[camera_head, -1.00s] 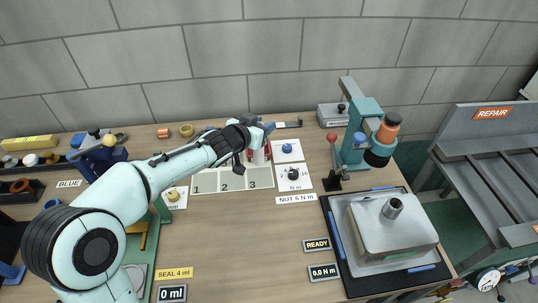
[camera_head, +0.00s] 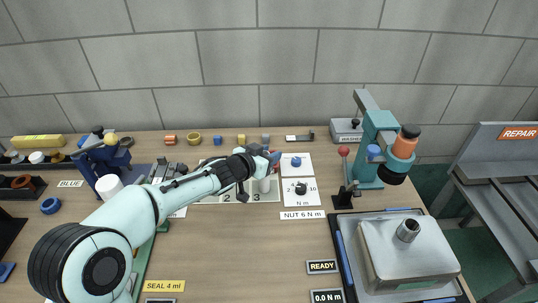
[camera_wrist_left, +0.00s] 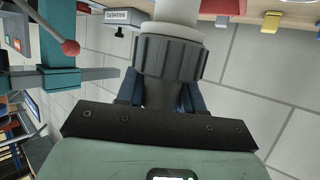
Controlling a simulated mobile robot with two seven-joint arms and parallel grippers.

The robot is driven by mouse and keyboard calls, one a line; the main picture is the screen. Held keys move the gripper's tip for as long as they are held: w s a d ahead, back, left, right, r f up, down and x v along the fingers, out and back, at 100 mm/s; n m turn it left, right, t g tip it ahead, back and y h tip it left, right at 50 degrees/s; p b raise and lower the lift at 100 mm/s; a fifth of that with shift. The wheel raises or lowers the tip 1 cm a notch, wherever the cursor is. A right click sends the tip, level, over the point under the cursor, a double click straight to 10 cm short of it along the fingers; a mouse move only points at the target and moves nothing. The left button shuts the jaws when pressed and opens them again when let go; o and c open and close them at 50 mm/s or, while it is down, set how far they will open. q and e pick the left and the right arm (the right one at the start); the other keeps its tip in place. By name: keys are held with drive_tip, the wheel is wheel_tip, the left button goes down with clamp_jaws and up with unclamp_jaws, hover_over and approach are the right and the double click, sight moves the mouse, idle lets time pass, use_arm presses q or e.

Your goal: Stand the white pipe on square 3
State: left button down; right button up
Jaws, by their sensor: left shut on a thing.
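The white pipe (camera_head: 264,186) is held upright in my left gripper (camera_head: 262,158), at the far side of square 3 (camera_head: 257,198) on the white numbered strip. I cannot tell if its foot touches the strip. In the left wrist view the pipe (camera_wrist_left: 178,10) points away from the gripper, with a dark grey ribbed collar (camera_wrist_left: 168,58) around it. The blue fingers (camera_wrist_left: 160,95) are shut on it just behind the collar. Square 2 (camera_head: 228,198) shows partly; square 1 is mostly hidden by my arm. My right gripper is not in view.
Right of the strip are a card with a blue knob (camera_head: 296,162), a dial card (camera_head: 301,190), a red-knobbed lever (camera_head: 343,170) and a teal press (camera_head: 378,140). Small coloured parts stand behind, including a yellow ring (camera_head: 193,138). The wooden front area (camera_head: 230,250) is clear.

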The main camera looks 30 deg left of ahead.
use_arm(q)
drive_tip(key=c, duration=0.7)
unclamp_jaws()
drive_tip(key=shift+f, duration=0.15)
drive_tip(key=shift+d+r, duration=0.1)
drive_tip(key=shift+r, duration=0.1)
drive_tip(key=shift+s+r, duration=0.2)
drive_tip(key=shift+s, duration=0.1)
drive_tip(key=shift+p+v, duration=2.25)
drive_tip(key=shift+v, duration=3.4)
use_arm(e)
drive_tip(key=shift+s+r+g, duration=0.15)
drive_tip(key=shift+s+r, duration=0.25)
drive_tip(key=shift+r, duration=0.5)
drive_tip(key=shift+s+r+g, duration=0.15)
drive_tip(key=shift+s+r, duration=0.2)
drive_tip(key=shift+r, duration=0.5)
use_arm(q)
drive_tip(key=shift+f, duration=0.1)
